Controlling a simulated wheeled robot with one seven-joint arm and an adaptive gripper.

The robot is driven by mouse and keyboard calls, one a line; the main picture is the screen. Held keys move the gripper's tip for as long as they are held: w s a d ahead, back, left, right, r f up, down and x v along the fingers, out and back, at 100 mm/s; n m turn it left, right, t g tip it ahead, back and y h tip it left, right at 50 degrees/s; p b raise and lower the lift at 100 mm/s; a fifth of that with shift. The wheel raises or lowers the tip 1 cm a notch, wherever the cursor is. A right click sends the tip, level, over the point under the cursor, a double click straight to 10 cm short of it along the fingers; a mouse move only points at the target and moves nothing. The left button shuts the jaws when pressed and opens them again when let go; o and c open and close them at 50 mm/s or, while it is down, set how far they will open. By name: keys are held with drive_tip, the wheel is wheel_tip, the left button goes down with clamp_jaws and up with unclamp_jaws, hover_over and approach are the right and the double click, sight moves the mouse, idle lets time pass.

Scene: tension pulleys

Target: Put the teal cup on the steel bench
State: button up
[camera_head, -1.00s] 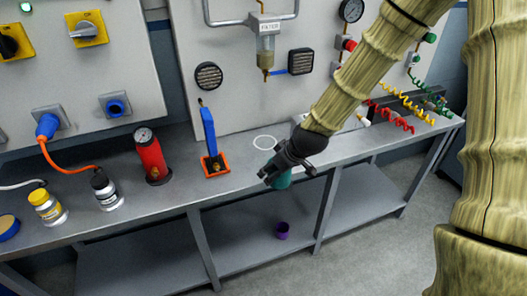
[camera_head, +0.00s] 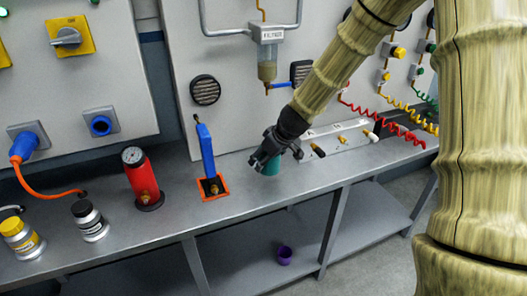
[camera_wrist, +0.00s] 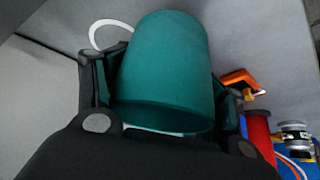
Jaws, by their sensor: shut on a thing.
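The teal cup (camera_head: 272,167) is held by my gripper (camera_head: 270,157), which is shut on it. In the head view the cup shows below the fingers, over the top of the steel bench (camera_head: 250,198). In the wrist view the cup (camera_wrist: 165,60) fills the middle between the two fingers. A white ring mark (camera_wrist: 97,36) on the bench shows partly behind the cup there. I cannot tell whether the cup's base touches the bench.
An orange tray with a blue upright part (camera_head: 207,150) stands left of the cup, then a red cylinder with a gauge (camera_head: 142,180). A manifold block (camera_head: 335,142) lies to the right. A purple cup (camera_head: 285,255) is on the lower shelf. Bench around the teal cup is clear.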

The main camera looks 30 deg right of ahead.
drive_tip(key=w+d, duration=0.1)
drive_tip(key=w, duration=0.2)
drive_tip(key=w+d+p, duration=0.1)
drive_tip(key=w, duration=0.2)
drive_tip(key=w+d+f+p, duration=0.1)
drive_tip(key=w+d, duration=0.1)
drive_tip(key=w, duration=0.1)
drive_tip(key=shift+w, duration=0.2)
drive_tip(key=shift+f+p, duration=0.35)
drive_tip(key=shift+f, duration=1.4)
drive_tip(key=shift+a, duration=0.1)
drive_tip(key=shift+f, duration=0.1)
drive_tip(key=o, duration=1.1)
drive_tip(key=b+v, duration=0.1)
drive_tip(key=v, duration=1.1)
